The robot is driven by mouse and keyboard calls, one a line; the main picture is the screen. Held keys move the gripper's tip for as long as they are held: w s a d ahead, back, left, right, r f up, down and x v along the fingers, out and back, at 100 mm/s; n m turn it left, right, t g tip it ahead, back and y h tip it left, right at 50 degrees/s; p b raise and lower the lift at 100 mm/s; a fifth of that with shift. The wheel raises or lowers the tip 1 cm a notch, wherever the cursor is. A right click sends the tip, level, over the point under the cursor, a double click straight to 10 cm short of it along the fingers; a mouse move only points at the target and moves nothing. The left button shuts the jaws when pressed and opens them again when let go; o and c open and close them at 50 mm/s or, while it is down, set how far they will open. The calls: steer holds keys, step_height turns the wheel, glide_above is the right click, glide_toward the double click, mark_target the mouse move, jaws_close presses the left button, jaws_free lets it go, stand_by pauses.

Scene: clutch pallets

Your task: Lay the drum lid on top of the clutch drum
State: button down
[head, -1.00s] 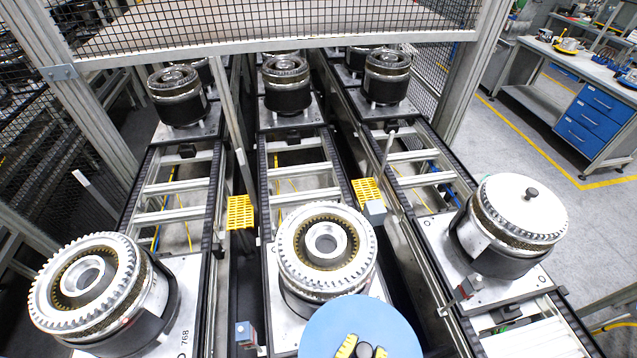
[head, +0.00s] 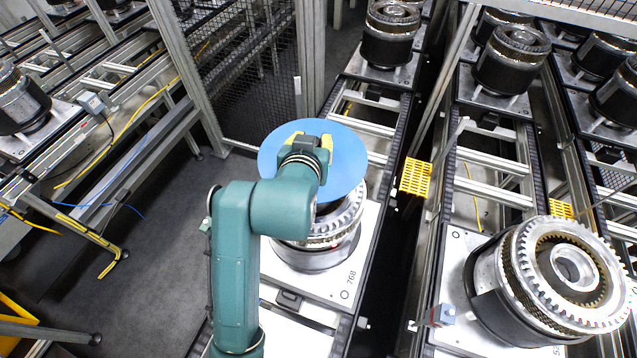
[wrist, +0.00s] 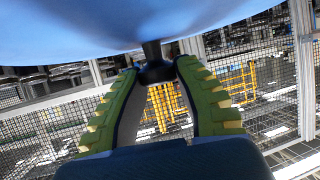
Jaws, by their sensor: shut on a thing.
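The drum lid (head: 345,178) is a flat blue disc. My gripper (head: 310,143) has its yellow fingers shut on the lid's black knob, which shows between the fingertips in the wrist view (wrist: 154,68). The lid (wrist: 150,25) fills the top of that view. In the head view the lid overlaps the clutch drum (head: 320,243) on the pallet marked 768. It appears above the drum and offset towards the picture's top. The lid and my arm hide most of the drum's top; its toothed rim shows at the lower right. Any contact between lid and drum cannot be seen.
Another open-topped drum (head: 545,275) stands on the conveyor to the right. More drums (head: 390,35) stand farther back. A mesh fence (head: 250,85) rises behind the lid at left. A yellow perforated block (head: 415,178) sits between the lanes. Grey floor (head: 165,200) is open at left.

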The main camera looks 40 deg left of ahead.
step_height(320, 180, down, 10)
steer(key=shift+a+r+p, duration=0.1)
steer(key=shift+p, duration=0.65)
steer(key=c, duration=0.8)
jaws_free()
steer(key=shift+c, duration=0.2)
steer(key=shift+s, duration=0.1)
steer(key=b+v, duration=0.1)
steer(key=v, duration=1.1)
steer(key=shift+b, duration=0.35)
